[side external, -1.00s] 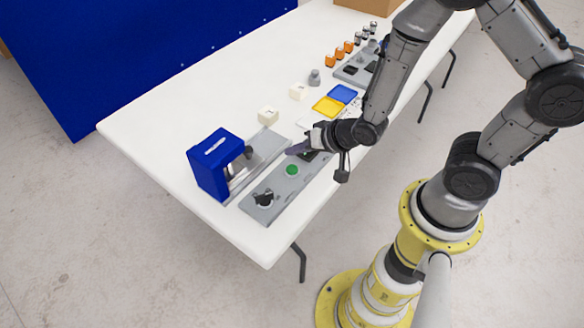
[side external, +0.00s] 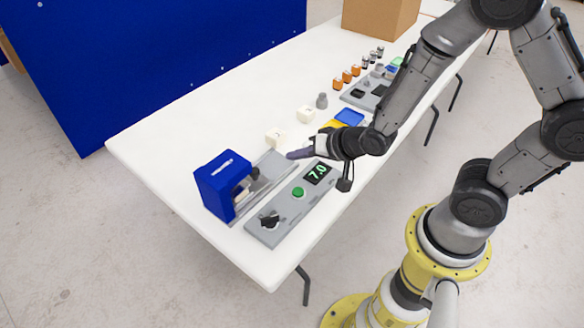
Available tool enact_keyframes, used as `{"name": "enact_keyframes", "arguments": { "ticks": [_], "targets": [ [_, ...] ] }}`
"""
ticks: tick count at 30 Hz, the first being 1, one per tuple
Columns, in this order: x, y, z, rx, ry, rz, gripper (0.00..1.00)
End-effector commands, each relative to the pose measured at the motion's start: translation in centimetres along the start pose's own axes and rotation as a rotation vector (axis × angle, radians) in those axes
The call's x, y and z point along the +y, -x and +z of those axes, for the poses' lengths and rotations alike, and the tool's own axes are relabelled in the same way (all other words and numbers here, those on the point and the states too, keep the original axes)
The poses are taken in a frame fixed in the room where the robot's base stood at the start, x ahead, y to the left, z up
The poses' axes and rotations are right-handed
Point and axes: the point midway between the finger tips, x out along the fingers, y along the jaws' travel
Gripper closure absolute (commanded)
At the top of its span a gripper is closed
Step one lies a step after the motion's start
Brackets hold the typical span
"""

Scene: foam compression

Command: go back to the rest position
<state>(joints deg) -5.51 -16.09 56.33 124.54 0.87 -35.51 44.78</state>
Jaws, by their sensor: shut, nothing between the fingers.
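My gripper (side external: 292,156) is shut and empty. It hangs over the table just behind the grey control panel (side external: 262,233), pointing left. The panel carries a green button (side external: 298,192), a black knob (side external: 270,220) and a black display (side external: 317,173) reading 7.0. The blue press (side external: 213,187) stands at the panel's left, on a grey base plate (side external: 272,164).
Two white foam blocks (side external: 276,138) (side external: 305,114) and a grey weight (side external: 321,101) stand behind my gripper. Blue (side external: 349,117) and yellow trays are partly hidden by my arm. Orange and dark small items line the far table (side external: 150,140). Its front left is clear.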

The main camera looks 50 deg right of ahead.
Motion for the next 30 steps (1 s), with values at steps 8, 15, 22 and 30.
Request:
{"name": "enact_keyframes", "arguments": {
  "ticks": [8,15,22,30],
  "targets": [
    [-8.0,10.0,-10.5,0.164,0.093,-0.097,1.0],
    [-7.4,19.8,-10.7,0.096,0.325,0.004,1.0],
    [-3.5,25.6,-6.3,-0.106,0.55,0.126,1.0],
    [0.1,27.2,-2.2,-0.345,0.697,0.207,1.0]
  ]
}}
